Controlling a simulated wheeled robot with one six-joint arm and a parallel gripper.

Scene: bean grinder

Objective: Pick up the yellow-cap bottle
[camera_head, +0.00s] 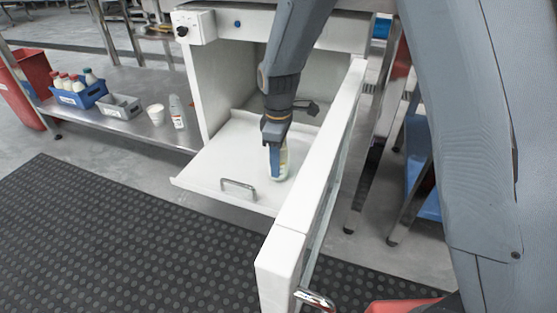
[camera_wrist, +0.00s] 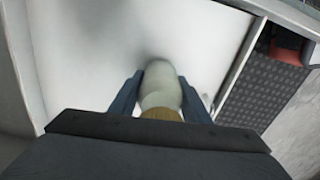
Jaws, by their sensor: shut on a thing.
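The yellow-cap bottle (camera_head: 281,168) is upright, low over or on the white pulled-out tray (camera_head: 215,165) of the cabinet; I cannot tell whether it touches the tray. My gripper (camera_head: 275,160) points down and is shut on the bottle. In the wrist view, the two blue fingers of my gripper (camera_wrist: 160,95) stand on either side of the pale bottle (camera_wrist: 161,85). Its yellow-brown cap (camera_wrist: 160,114) is nearest the wrist and partly hidden.
The white cabinet's open door (camera_head: 312,165) stands close to the right of my arm. At left, a metal shelf (camera_head: 140,125) holds a blue crate (camera_head: 82,97) of bottles, a grey tray (camera_head: 120,107), a white cup (camera_head: 156,114) and a clear bottle (camera_head: 177,112). Dark matting covers the floor.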

